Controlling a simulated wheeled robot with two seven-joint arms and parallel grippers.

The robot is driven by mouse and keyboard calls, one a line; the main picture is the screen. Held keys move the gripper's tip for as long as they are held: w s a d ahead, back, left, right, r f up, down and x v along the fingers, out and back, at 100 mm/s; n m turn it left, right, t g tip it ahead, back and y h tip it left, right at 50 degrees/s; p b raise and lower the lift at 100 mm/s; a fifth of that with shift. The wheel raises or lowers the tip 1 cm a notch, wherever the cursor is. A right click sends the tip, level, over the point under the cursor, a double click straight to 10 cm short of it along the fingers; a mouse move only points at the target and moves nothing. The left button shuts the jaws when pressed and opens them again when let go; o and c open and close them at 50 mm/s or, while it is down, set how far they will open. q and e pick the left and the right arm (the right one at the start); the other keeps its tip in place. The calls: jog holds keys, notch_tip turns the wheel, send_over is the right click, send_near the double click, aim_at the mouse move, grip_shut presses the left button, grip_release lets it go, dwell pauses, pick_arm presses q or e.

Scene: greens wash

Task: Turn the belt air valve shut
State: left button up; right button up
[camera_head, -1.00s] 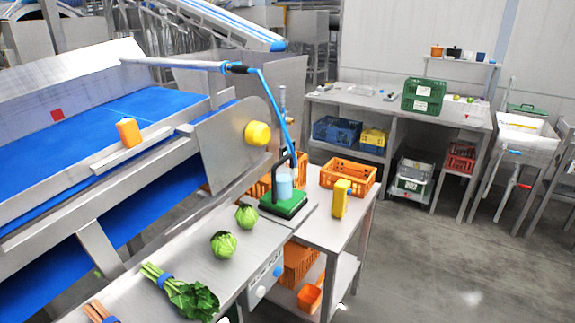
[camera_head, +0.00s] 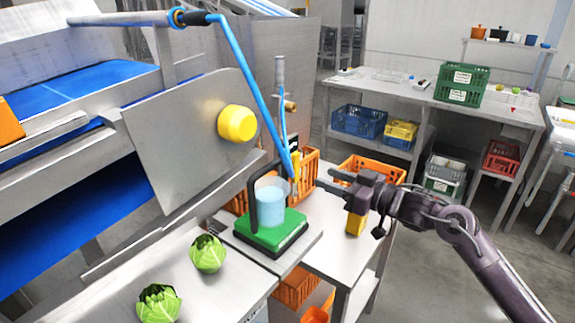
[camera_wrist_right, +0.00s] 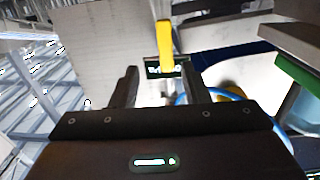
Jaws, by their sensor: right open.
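A narrow yellow upright handle (camera_head: 296,172), which looks like the valve lever, stands by the vertical pipe (camera_head: 280,75) behind the green scale. The blue hose end partly covers it. In the right wrist view a yellow bar (camera_wrist_right: 164,42), apparently this handle, hangs ahead of the fingertips, roughly midway between them. My right gripper (camera_head: 325,178) comes in from the right, open and empty, with its fingers pointing left at the handle and a gap still between. In the wrist view its two dark fingers (camera_wrist_right: 160,82) are spread apart. My left gripper is not in view.
A green scale (camera_head: 275,237) with a blue cup (camera_head: 270,203) stands just left of the gripper. A yellow block (camera_head: 355,223) sits below my wrist. Orange crates (camera_head: 372,168) are behind it. A yellow knob (camera_head: 237,123) sits on the conveyor's end plate. Cabbages (camera_head: 208,253) lie in front.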

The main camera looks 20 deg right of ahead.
aim_at(298, 166)
jog(key=x, duration=0.2)
jog(key=p+x, duration=0.1)
jog(key=x, duration=0.1)
jog(key=r+p+x, duration=0.1)
jog(key=x, duration=0.1)
jog(key=shift+a, duration=0.45)
jog(key=shift+w+a, duration=0.2)
jog(key=shift+w, duration=0.1)
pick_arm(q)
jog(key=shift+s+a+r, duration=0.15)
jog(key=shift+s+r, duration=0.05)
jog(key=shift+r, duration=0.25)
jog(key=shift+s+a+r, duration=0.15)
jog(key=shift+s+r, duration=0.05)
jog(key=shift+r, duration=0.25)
pick_arm(e)
jog(key=shift+a+f, duration=0.1)
jog(key=shift+a, duration=0.05)
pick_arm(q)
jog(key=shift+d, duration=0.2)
pick_arm(e)
jog(key=shift+w, duration=0.1)
grip_shut()
